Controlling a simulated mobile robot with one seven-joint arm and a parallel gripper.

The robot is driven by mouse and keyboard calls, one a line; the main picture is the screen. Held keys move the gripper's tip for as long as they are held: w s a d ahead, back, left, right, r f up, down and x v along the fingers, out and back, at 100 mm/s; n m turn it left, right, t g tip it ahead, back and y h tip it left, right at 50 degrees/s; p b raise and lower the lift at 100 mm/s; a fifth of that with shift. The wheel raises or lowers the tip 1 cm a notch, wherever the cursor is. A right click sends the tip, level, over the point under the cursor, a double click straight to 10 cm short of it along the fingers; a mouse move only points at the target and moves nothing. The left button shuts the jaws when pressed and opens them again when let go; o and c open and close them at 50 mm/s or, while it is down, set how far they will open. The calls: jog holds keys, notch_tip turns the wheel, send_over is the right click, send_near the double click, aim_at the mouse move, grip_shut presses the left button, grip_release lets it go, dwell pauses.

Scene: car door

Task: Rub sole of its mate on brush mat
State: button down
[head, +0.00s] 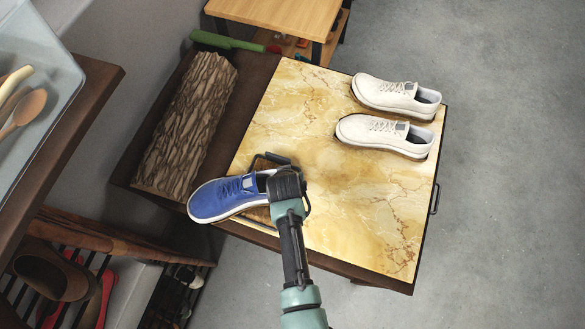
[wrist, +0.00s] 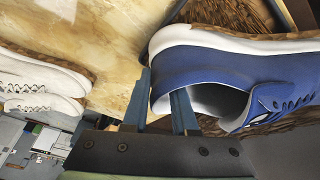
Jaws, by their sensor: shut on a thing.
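A blue shoe with a white sole (head: 218,197) lies over the near left edge of the marble-topped table, toe pointing left. My gripper (head: 272,182) is shut on its heel end. In the wrist view, one finger is inside the opening of the blue shoe (wrist: 200,70) and the other is outside the heel. A brown mat in a black frame (head: 262,215), apparently the brush mat, lies below the shoe and gripper, mostly hidden. Whether the sole touches it I cannot tell. Two white shoes (head: 395,97) (head: 385,134) stand side by side at the far right of the table.
The marble tabletop (head: 340,200) is clear in its middle and near right. A bark-covered log (head: 188,120) lies along the left side. A wooden table (head: 280,14) stands behind, and a shelf with shoes (head: 60,275) is at lower left.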

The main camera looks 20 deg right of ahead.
jog(key=shift+d, duration=2.9)
jog(key=shift+a+p, duration=0.55)
jog(key=shift+a, duration=2.5)
jog(key=shift+d, duration=3.05)
jog(key=shift+a+p, duration=0.4)
jog(key=shift+a, duration=2.65)
jog(key=shift+d, duration=3.05)
jog(key=shift+s+a+p, duration=0.1)
jog(key=shift+a+p, duration=0.2)
jog(key=shift+a, duration=2.75)
